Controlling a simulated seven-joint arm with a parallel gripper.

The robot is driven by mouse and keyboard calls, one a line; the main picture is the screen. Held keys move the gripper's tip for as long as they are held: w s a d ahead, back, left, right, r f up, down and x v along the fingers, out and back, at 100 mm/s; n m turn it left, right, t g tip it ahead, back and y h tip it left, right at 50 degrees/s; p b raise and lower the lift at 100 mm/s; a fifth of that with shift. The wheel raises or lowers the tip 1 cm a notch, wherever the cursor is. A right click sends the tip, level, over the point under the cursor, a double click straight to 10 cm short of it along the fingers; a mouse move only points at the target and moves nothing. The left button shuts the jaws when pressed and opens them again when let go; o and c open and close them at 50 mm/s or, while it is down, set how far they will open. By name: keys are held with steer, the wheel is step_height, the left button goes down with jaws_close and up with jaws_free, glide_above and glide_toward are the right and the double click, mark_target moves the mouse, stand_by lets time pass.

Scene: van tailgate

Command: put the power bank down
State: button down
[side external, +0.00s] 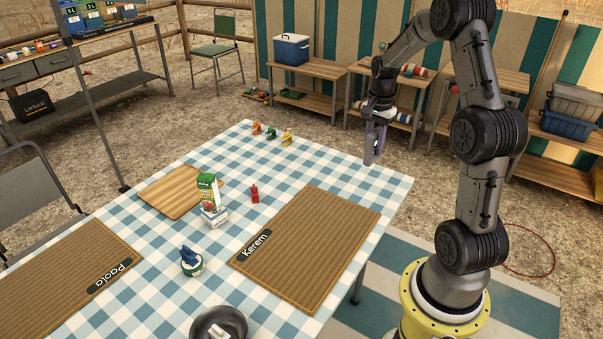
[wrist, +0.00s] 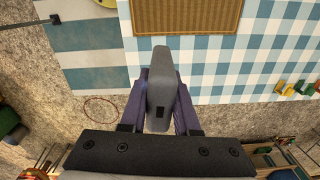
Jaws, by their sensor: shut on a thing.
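The power bank (side external: 369,154) is a grey slab with rounded ends, and it also shows in the wrist view (wrist: 159,70). My gripper (side external: 374,137) is shut on it, with a purple finger on each side in the wrist view (wrist: 160,95). The power bank hangs upright in the side view, near the far right edge of the checked table (side external: 325,165). In the wrist view it overlaps the table edge, with ground beyond. Its height above the cloth is hard to tell.
The Kerem mat (side external: 330,240) and Paola mat (side external: 50,285) lie on the table. The cloth beyond the Kerem mat is clear.

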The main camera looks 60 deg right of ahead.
steer(key=w+a+f+n, duration=0.1)
steer(key=w+a+f, duration=0.1)
steer(key=w, duration=0.5)
steer(key=w+a+f, duration=0.1)
steer(key=w+a, duration=0.1)
steer(key=w, duration=0.6)
steer(key=w+d+f, duration=0.2)
steer(key=w+f, duration=0.1)
steer(key=w+d+f, duration=0.2)
steer(key=w+f, duration=0.2)
steer(key=w+d+f, duration=0.2)
steer(key=w+f, duration=0.1)
steer(key=w, duration=0.1)
steer(key=shift+w+d+f, duration=0.2)
steer(key=shift+d, duration=0.2)
steer(key=shift+f, duration=1.35)
steer(key=shift+f, duration=0.1)
steer(key=c, duration=0.6)
jaws_free()
steer(key=shift+f, duration=0.1)
steer(key=shift+c, duration=0.2)
